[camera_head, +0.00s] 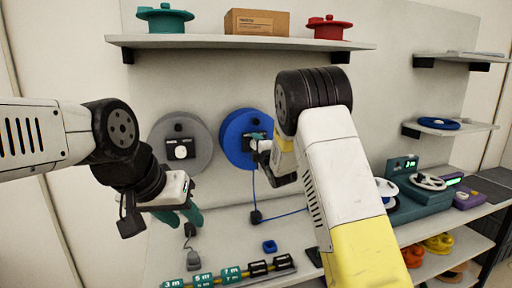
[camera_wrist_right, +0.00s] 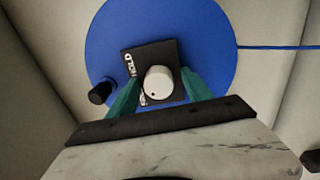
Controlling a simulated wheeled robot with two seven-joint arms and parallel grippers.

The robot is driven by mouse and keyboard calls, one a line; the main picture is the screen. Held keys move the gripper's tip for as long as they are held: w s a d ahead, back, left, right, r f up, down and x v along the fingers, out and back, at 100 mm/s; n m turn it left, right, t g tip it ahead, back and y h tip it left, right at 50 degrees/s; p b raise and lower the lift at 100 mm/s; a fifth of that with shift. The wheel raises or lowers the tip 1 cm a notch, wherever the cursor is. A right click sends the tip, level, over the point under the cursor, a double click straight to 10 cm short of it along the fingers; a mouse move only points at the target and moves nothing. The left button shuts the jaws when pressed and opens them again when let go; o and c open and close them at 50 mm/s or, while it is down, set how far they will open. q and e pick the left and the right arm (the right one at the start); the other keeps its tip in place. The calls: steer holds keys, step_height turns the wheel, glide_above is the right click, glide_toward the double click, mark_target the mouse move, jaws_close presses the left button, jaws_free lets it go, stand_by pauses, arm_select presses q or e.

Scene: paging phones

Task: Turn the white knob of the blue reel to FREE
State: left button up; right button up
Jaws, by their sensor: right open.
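The blue reel (camera_head: 234,138) is mounted on the wall panel, partly hidden behind my right arm in the head view. In the right wrist view the blue reel (camera_wrist_right: 205,40) carries a black plate (camera_wrist_right: 165,55) with a round white knob (camera_wrist_right: 158,82). Lettering on the plate is partly covered and its setting cannot be read surely. My right gripper (camera_wrist_right: 158,85) is open, with one green finger on each side of the white knob and a gap visible on both sides. My left gripper (camera_head: 192,216) hangs at the left, below the grey reel, away from the blue reel.
A grey reel (camera_head: 203,148) with its own white knob is left of the blue one. A blue cord runs from the blue reel down to a black clip (camera_head: 256,217). A shelf (camera_head: 200,42) is above. Labelled blocks (camera_head: 203,279) lie on the bench below.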

steer(key=shift+s, duration=0.1)
steer(key=v, duration=0.7)
steer(key=shift+s, duration=0.25)
steer(key=shift+d, duration=0.2)
steer(key=s+d+r+m+g+h, duration=0.3)
steer(key=s+d+r+m+g, duration=0.1)
steer(key=s+d+m, duration=0.6)
steer(key=s+d+f+m+g, duration=0.2)
steer(key=s+m+g, duration=0.5)
steer(key=s, duration=2.3)
steer(key=m, duration=0.4)
steer(key=shift+s+f, duration=0.2)
steer(key=shift+s, duration=0.05)
